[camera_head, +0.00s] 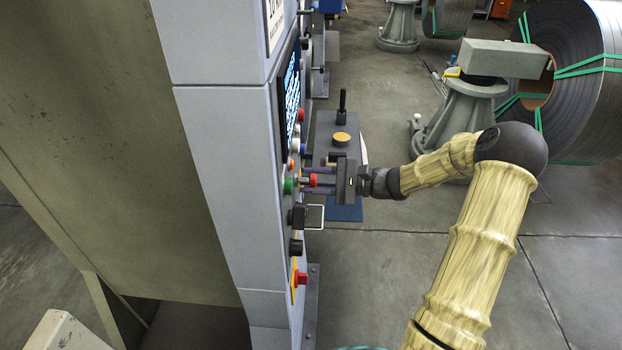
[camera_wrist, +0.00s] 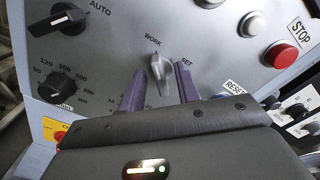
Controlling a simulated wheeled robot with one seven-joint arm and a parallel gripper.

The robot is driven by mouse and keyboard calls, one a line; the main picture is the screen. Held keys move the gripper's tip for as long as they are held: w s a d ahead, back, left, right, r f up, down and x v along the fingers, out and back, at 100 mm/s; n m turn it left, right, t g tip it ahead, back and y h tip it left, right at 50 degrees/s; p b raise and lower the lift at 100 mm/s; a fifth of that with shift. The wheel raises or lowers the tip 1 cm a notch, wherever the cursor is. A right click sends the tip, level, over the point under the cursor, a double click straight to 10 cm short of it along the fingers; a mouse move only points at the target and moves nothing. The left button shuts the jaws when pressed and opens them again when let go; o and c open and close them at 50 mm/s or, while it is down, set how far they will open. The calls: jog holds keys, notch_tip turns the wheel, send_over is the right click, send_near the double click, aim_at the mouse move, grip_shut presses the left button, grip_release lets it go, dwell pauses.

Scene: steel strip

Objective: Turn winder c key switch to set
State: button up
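The key switch (camera_wrist: 158,72) is a light metallic knob on the grey panel, seen in the wrist view between the labels WORK and SET. Its upper end leans slightly left, towards WORK. My gripper (camera_head: 310,180) is in front of the panel in the head view. In the wrist view its two purple fingers are apart, one on each side of the key switch, with gaps visible between them and the knob. The gripper is open and holds nothing. In the head view I cannot make out the key switch among the controls.
A black selector (camera_wrist: 58,20) marked AUTO and a numbered dial (camera_wrist: 58,88) are to the left. A red STOP button (camera_wrist: 281,55) and a white button (camera_wrist: 250,23) are to the right. In the head view, a red button (camera_head: 301,278) sits low on the panel.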

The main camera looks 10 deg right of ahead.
jog(key=shift+a, duration=0.15)
grip_shut()
jog(key=shift+r+p, duration=0.1)
jog(key=shift+p, duration=0.3)
jog(key=m+p, duration=0.5)
jog(key=m, duration=0.1)
jog(key=m+p, duration=0.5)
jog(key=m, duration=0.1)
jog(key=w+m+p, duration=0.1)
jog(key=m+p, duration=0.5)
jog(key=shift+d, duration=0.2)
dwell(0.4)
